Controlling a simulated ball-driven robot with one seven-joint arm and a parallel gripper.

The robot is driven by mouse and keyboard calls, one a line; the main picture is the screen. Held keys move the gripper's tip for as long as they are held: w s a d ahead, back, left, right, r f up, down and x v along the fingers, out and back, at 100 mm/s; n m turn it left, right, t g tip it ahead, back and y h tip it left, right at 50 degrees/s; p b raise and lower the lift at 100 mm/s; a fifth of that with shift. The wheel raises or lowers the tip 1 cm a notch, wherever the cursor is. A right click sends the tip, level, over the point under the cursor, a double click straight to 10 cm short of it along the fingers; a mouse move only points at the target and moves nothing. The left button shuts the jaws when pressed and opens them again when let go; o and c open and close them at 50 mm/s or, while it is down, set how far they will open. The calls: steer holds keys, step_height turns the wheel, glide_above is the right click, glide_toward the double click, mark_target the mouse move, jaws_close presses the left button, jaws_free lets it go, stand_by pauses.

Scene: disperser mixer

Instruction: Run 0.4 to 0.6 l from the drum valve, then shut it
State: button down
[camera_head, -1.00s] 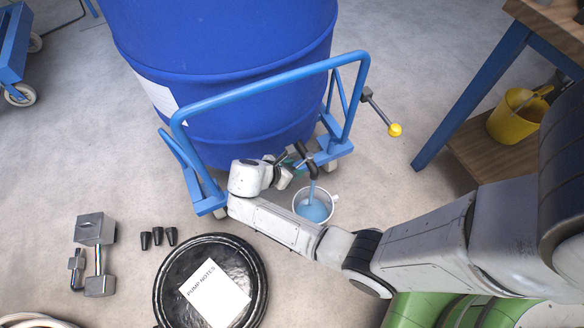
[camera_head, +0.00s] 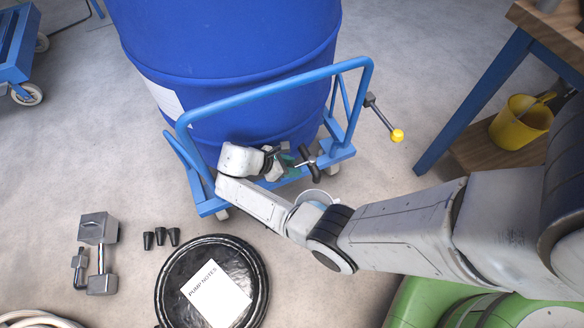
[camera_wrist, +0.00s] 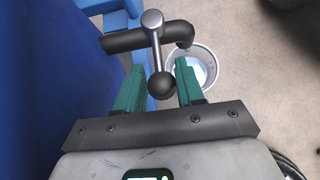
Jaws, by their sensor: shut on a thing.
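I see no clear stream now.
The cart's blue push bar (camera_head: 270,85) arches above my gripper. A rod with a yellow knob (camera_head: 397,135) sticks out right. A black round lid with pump notes (camera_head: 215,293) lies on the floor front left. A workbench with a yellow bucket (camera_head: 522,122) stands right.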

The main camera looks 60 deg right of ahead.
steer(key=c, duration=0.8)
jaws_free()
steer(key=shift+w+r+p, duration=0.1)
steer(key=shift+r+p, duration=0.25)
steer(key=shift+r, duration=0.2)
steer(key=r+p, duration=0.2)
steer(key=r, duration=0.1)
steer(key=shift+s, duration=0.2)
steer(key=shift+s+a+r+p, duration=0.65)
steer(key=shift+s+r+p, duration=0.75)
steer(key=shift+s, duration=0.8)
steer(key=shift+s+a+r+p, duration=0.65)
steer(key=shift+s+r+p, duration=0.7)
steer(key=shift+s, duration=0.8)
steer(key=shift+s+a+r+p, duration=0.65)
steer(key=shift+s+r+p, duration=0.45)
steer(key=shift+s+r, duration=0.85)
steer(key=shift+s+f, duration=0.25)
steer(key=shift+s, duration=0.05)
